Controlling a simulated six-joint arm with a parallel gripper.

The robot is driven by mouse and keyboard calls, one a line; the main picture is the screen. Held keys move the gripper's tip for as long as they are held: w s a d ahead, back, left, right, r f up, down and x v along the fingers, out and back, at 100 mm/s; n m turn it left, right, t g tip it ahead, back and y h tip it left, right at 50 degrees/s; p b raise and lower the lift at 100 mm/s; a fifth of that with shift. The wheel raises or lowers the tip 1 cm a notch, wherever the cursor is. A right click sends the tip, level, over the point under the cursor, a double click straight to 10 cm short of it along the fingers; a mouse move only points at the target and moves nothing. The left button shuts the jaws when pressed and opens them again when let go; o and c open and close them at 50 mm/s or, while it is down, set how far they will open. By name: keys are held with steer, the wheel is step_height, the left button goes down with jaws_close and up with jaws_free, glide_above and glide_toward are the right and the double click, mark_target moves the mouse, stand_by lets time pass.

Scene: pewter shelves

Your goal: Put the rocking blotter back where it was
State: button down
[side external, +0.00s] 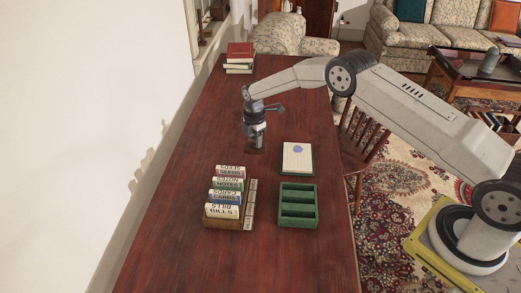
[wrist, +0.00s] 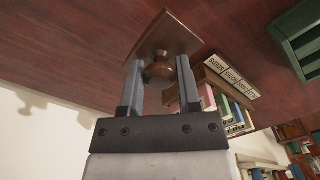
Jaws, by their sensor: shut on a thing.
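The rocking blotter (wrist: 172,32) is a brown wooden block with a round knob, seen in the wrist view. My gripper (wrist: 159,62) is shut on the knob, one finger on each side. In the side view my gripper (side external: 255,139) points down over the left-middle of the dark red table, and the blotter (side external: 254,151) is a small dark shape under it. I cannot tell whether its underside touches the table. A cream pad with a blue blot (side external: 297,158) lies to its right. A green tray (side external: 298,222) with three compartments, all looking empty, is nearer the camera.
A wooden rack (side external: 236,224) of labelled card packs stands left of the green tray; it also shows in the wrist view (wrist: 228,82). Red and cream books (side external: 239,57) are stacked at the table's far end. The wall runs along the left. Bare table (side external: 283,98) lies beyond the pad.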

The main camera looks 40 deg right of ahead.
mark_target(252, 148)
steer(key=shift+w+f, duration=0.7)
steer(key=shift+f, duration=0.1)
steer(key=shift+w+f, duration=0.1)
steer(key=shift+w+f, duration=0.15)
steer(key=shift+f, duration=1.55)
steer(key=shift+f, duration=0.1)
steer(key=shift+c, duration=1.6)
jaws_free()
steer(key=shift+r, duration=6.1)
